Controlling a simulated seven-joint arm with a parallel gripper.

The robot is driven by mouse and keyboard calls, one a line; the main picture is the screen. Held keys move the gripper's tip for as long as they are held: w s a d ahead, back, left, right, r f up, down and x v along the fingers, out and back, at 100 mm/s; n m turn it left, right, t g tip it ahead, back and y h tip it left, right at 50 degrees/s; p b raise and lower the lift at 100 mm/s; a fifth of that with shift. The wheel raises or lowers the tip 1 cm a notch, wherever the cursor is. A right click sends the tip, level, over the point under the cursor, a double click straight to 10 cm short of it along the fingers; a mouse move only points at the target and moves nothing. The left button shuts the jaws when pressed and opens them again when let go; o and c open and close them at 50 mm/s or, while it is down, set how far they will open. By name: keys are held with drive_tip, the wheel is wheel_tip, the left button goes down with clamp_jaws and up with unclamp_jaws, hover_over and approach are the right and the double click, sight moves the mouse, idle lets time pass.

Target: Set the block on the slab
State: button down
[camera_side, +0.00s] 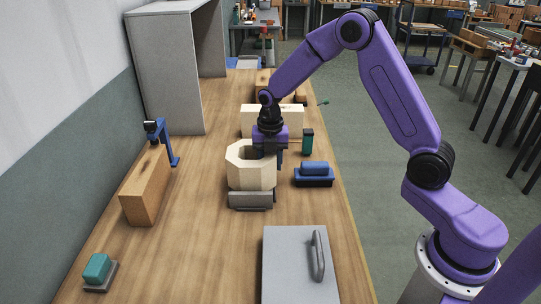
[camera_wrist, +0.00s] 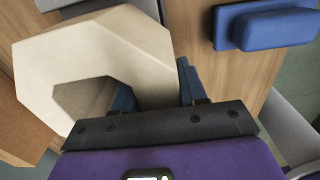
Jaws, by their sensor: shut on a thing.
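The block, a cream octagonal ring with a central opening (camera_side: 250,178), stands near the middle of the bench; it also fills the left of the wrist view (camera_wrist: 90,50). My gripper (camera_side: 268,156) is over its far right wall. In the wrist view its blue fingers (camera_wrist: 158,92) lie on either side of that wall, shut on it. A low grey piece, probably the slab (camera_side: 250,201), shows below the block's near side. Part of it also shows beyond the block in the wrist view (camera_wrist: 145,7). The block hides the rest, and I cannot tell if the two touch.
A blue block on a dark blue base (camera_side: 314,174) is close on the right. A cream beam (camera_side: 257,121) and a green-capped item (camera_side: 308,142) stand behind. A grey lidded panel with handle (camera_side: 290,270) is in front. A wooden block (camera_side: 147,190) stands left, with bare bench between.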

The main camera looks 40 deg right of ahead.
drive_tip(key=shift+w, duration=0.1)
drive_tip(key=c, duration=0.6)
unclamp_jaws()
drive_tip(key=shift+f, duration=0.1)
wheel_tip(320, 180, up, 12)
drive_tip(key=shift+r, duration=0.15)
drive_tip(key=s+a+r+m, duration=0.1)
drive_tip(key=s+a+m, duration=0.4)
drive_tip(key=s, duration=0.4)
drive_tip(key=s+m, duration=0.3)
drive_tip(key=s, duration=0.5)
drive_tip(key=s+f+m, duration=0.1)
drive_tip(key=s+m, duration=0.2)
drive_tip(key=s, duration=0.6)
drive_tip(key=s+d+m, duration=0.1)
drive_tip(key=s+m, duration=0.2)
drive_tip(key=s, duration=0.5)
drive_tip(key=shift+s+f, duration=0.3)
drive_tip(key=shift+f, duration=0.1)
